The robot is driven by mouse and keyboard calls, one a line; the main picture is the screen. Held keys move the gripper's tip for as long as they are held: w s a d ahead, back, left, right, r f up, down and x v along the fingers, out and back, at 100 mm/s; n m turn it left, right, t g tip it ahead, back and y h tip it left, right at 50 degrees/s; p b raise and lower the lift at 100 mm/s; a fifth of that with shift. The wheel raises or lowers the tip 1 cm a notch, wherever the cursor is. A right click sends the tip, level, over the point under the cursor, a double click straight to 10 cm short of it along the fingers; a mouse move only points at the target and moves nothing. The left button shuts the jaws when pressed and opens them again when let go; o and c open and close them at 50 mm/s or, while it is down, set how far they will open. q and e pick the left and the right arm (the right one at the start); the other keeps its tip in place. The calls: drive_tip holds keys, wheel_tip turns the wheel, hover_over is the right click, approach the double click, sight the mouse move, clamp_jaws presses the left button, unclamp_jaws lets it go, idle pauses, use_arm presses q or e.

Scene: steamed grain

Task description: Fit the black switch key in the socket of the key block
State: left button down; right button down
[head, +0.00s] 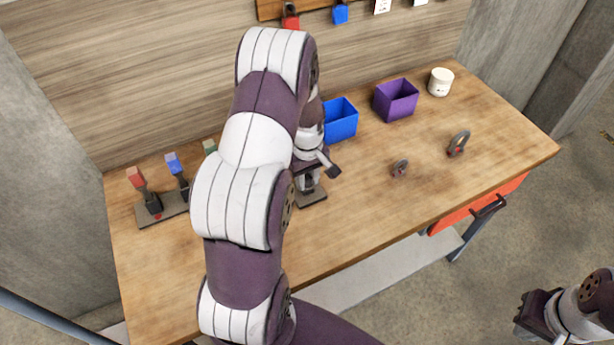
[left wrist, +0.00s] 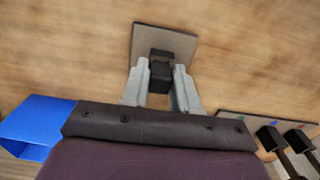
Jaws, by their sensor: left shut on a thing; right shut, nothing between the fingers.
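The key block (head: 313,198) is a small flat grey-brown plate with a black socket piece on it, on the table beside my left gripper. In the left wrist view the plate (left wrist: 184,43) lies just beyond the fingertips. My left gripper (left wrist: 161,78) is shut on a black piece, which I take to be the black switch key (left wrist: 160,76). The key overlaps the dark socket piece in that view, so I cannot tell whether it is seated. My left arm hides part of this area in the head view. My right gripper (head: 528,318) is shut and empty, off the table at lower right.
A rack (head: 174,208) with red, blue and green-topped keys stands at left, partly behind my arm. A blue bin (head: 341,122), a purple bin (head: 396,100) and a white jar (head: 440,82) stand at the back. Two grey ring-shaped things (head: 459,143) lie at right. The front table is clear.

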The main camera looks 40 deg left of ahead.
use_arm(q)
drive_tip(key=c, duration=0.8)
unclamp_jaws()
wheel_tip(320, 180, up, 13)
drive_tip(key=b, duration=0.1)
drive_tip(key=s+d+f+m, duration=0.1)
drive_tip(key=s+d+m, duration=0.2)
drive_tip(key=d+m, duration=0.1)
drive_tip(key=s+d+m+t, duration=0.1)
drive_tip(key=s+d+m, duration=0.3)
drive_tip(key=d, duration=0.2)
drive_tip(key=s+d+f+m, duration=0.1)
drive_tip(key=s+d+m, duration=0.2)
drive_tip(key=d+m, duration=0.2)
drive_tip(key=shift+s+d+f, duration=0.3)
drive_tip(key=shift+s+f, duration=0.05)
drive_tip(key=shift+s, duration=0.05)
